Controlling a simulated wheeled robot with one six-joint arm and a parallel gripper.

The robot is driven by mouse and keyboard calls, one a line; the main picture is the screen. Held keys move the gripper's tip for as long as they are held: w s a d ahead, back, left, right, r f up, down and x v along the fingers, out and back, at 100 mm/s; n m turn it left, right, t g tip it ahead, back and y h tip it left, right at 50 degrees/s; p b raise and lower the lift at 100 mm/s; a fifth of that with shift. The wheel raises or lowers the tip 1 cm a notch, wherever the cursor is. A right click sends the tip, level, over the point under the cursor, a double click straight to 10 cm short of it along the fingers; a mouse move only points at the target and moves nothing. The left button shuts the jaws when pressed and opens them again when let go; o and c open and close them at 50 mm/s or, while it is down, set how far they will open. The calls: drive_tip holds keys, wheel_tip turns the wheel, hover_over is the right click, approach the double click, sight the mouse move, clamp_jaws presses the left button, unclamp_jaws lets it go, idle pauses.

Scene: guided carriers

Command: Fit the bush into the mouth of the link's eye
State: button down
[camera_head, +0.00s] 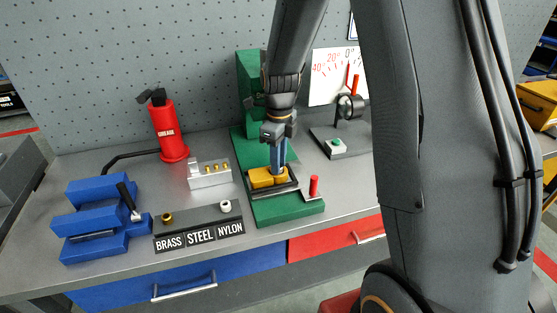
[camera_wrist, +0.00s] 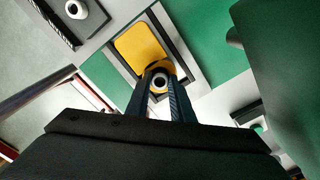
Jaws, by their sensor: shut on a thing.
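The yellow link (camera_head: 260,179) lies in a black-rimmed holder on the green fixture; it also shows in the wrist view (camera_wrist: 139,48). My gripper (camera_head: 279,168) points down at the right part of the link. In the wrist view its fingers (camera_wrist: 160,88) are shut on a pale ring-shaped bush (camera_wrist: 160,75) with a dark bore. The bush is over the link's near end, with yellow around its far side. I cannot tell whether it is above the eye's mouth or partly in it. In the head view the fingers and link hide the bush.
A grey rack (camera_head: 198,218) labelled BRASS, STEEL, NYLON holds a brass bush (camera_head: 166,218) and a white bush (camera_head: 226,206); its middle place looks empty. A red post (camera_head: 314,186) stands right of the link.

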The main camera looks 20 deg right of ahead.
drive_tip(key=shift+f, duration=0.3)
drive_tip(key=shift+s+f, duration=0.3)
drive_tip(key=shift+f, duration=0.15)
drive_tip(key=c, duration=1.6)
unclamp_jaws()
drive_tip(key=shift+o, duration=0.3)
drive_tip(key=shift+r, duration=0.5)
wheel_tip(320, 180, up, 12)
drive_tip(key=b, duration=0.3)
drive_tip(key=s+f+n, duration=0.4)
drive_tip(key=s+n, duration=0.4)
drive_tip(key=n, duration=0.5)
drive_tip(key=s+f+n+t, duration=0.1)
drive_tip(key=s+f+n, duration=0.4)
drive_tip(key=n, duration=0.8)
drive_tip(key=shift+s+n, duration=0.3)
drive_tip(key=shift+s, duration=1.55)
drive_tip(key=shift+a, duration=0.1)
